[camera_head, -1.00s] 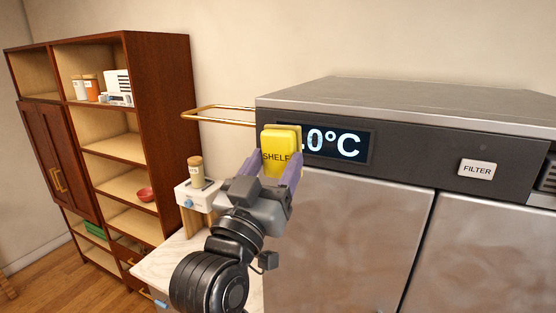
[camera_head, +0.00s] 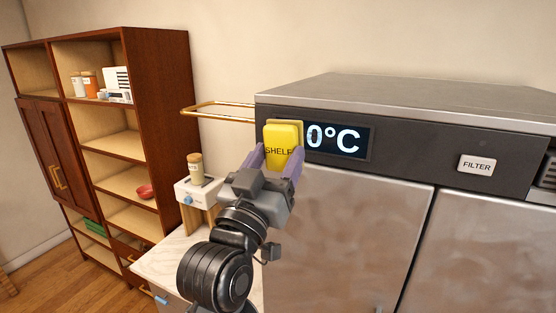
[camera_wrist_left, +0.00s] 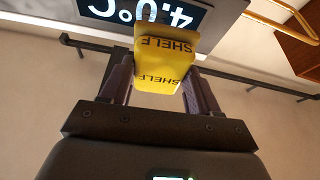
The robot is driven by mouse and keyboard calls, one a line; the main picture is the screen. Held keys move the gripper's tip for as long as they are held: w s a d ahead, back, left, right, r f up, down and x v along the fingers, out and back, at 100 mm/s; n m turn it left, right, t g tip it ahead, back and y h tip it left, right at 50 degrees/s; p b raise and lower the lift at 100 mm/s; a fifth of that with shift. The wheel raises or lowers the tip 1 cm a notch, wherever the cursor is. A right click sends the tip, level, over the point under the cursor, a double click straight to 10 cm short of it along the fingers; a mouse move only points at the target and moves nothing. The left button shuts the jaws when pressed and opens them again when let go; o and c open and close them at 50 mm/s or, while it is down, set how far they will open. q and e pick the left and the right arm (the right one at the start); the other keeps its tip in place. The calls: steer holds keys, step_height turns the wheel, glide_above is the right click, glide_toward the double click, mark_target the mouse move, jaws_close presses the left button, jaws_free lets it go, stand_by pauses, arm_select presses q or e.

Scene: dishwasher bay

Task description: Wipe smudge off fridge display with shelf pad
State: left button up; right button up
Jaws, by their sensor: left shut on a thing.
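My left gripper (camera_head: 277,162) is shut on the yellow shelf pad (camera_head: 283,145), which is marked SHELF. The pad is upright in front of the left part of the fridge display (camera_head: 350,139) and hides some of it. In the head view "0°C" shows to the right of the pad. In the left wrist view the pad (camera_wrist_left: 163,62) is between the two fingers (camera_wrist_left: 160,85), and the display (camera_wrist_left: 185,15) behind it reads 4.0°C, upside down. I cannot tell whether the pad touches the display. No clear smudge shows. My right gripper is not in view.
A brass rail (camera_head: 215,110) juts out left of the fridge. A FILTER label (camera_head: 477,165) is on the panel at the right. A small counter (camera_head: 165,262) with a jar (camera_head: 196,168) stands left of my arm. A wooden shelf unit (camera_head: 155,120) stands farther left.

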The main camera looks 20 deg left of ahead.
arm_select(q)
steer(key=shift+w+f, duration=0.15)
steer(key=shift+w, duration=2.1)
steer(key=shift+w+d, duration=0.1)
steer(key=shift+w, duration=0.2)
steer(key=shift+w+p, duration=0.4)
steer(key=shift+w, duration=0.2)
steer(key=shift+w, duration=0.5)
steer(key=shift+s+d+p, duration=0.15)
steer(key=shift+d+p, duration=0.35)
steer(key=shift+d, duration=1.35)
steer(key=shift+d+p, duration=0.7)
steer(key=shift+d, duration=1.25)
